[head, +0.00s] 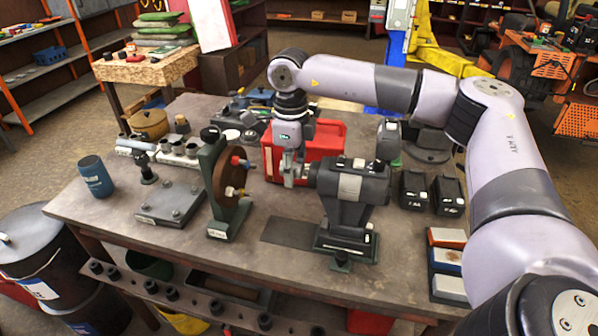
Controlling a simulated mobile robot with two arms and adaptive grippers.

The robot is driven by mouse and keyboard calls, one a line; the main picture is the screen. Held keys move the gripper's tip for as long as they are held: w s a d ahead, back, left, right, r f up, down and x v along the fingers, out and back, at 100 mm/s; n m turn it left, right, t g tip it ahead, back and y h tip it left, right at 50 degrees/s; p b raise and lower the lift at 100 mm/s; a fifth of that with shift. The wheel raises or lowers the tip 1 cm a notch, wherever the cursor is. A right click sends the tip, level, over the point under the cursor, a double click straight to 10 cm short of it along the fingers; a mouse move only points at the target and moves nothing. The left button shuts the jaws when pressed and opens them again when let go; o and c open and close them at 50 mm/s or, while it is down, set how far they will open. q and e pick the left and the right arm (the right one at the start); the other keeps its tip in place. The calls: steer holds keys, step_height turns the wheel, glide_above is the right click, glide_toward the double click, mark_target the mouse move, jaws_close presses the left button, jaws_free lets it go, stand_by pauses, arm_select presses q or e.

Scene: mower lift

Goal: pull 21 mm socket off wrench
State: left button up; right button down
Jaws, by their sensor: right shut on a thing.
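The impact wrench (350,188), dark with a grey label, stands upright on a stand on the workbench, its nose pointing left. My right gripper (292,174) comes down from above at the nose end of the wrench. It is shut on the 21 mm socket (305,173) there. The socket is small in the picture and mostly covered by the fingers; I cannot tell whether it still sits on the wrench's drive. My left gripper is out of view.
On the workbench (280,234), a grinding wheel stand (224,190) is close left of the gripper. A red case (325,140) is behind it. Batteries (412,190) and coloured blocks (447,262) lie right. A row of sockets (178,150), a plate (172,203) and a blue can (95,177) are left.

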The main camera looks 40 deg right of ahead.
steer(key=shift+w+a, duration=0.25)
steer(key=shift+r+p, duration=2.85)
steer(key=shift+r, duration=1.65)
